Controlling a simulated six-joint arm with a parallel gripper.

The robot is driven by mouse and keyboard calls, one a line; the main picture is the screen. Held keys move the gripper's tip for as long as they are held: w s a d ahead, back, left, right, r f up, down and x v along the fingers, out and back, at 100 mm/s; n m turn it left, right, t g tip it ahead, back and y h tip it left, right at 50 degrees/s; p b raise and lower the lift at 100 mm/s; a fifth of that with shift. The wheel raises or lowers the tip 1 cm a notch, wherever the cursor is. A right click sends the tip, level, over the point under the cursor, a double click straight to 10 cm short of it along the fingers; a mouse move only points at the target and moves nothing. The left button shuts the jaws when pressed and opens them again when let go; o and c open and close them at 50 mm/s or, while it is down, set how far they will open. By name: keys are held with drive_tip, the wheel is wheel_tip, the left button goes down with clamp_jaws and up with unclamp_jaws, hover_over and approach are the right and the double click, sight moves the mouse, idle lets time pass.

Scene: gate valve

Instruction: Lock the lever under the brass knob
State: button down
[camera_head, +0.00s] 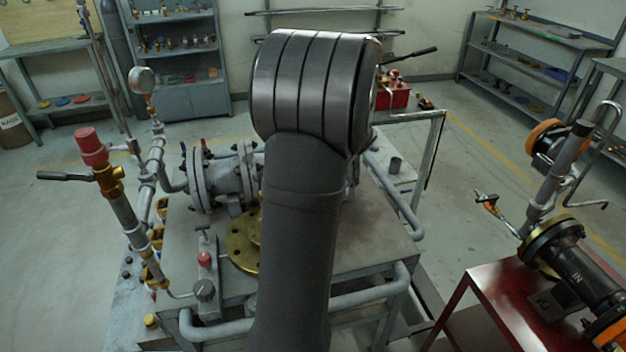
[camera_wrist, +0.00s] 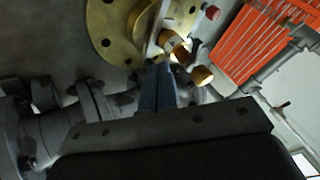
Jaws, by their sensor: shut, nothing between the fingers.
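In the wrist view a brass knob (camera_wrist: 202,75) stands right of my gripper, and a second brass piece (camera_wrist: 172,40) sits just above the fingertips. A pale grey bar (camera_wrist: 158,28), possibly the lever, runs up beside the second piece. Whether it lies under a brass knob I cannot tell. A small red knob (camera_wrist: 212,12) is at the top. My gripper (camera_wrist: 158,68) is shut and empty, its blue-grey fingers close below these parts; contact is unclear. In the head view my arm hides the gripper and the middle of the bench.
A brass flange (camera_wrist: 108,28) lies left of the fingers, and grey flanged pipework (camera_wrist: 95,100) is lower left. Orange slats (camera_wrist: 265,40) show upper right. In the head view, a gauge pipe (camera_head: 155,150) and a red-capped valve (camera_head: 92,148) rise at left; a red stand (camera_head: 500,300) is at right.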

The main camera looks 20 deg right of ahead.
drive_tip(key=shift+s+a+f, duration=0.15)
drive_tip(key=shift+s+a, duration=0.1)
drive_tip(key=shift+a, duration=0.45)
drive_tip(key=shift+s+a+f, duration=0.15)
drive_tip(key=shift+s+a, duration=0.1)
drive_tip(key=shift+a, duration=0.5)
drive_tip(key=shift+s+a+f, duration=0.15)
drive_tip(key=shift+s+a, duration=0.1)
drive_tip(key=shift+a, duration=0.45)
drive_tip(key=shift+s+a+m+t, duration=0.2)
drive_tip(key=shift+s+m+t, duration=0.15)
drive_tip(key=shift+m, duration=0.35)
drive_tip(key=a+m+t+h, duration=0.1)
drive_tip(key=m, duration=0.1)
drive_tip(key=s+a+m+t+h, duration=0.1)
drive_tip(key=m, duration=0.2)
drive_tip(key=a+m+t+h, duration=0.1)
drive_tip(key=m, duration=0.1)
drive_tip(key=shift+s+a+t, duration=0.1)
drive_tip(key=shift+s+t, duration=0.25)
drive_tip(key=shift+w+d, duration=0.5)
drive_tip(key=shift+w, duration=0.2)
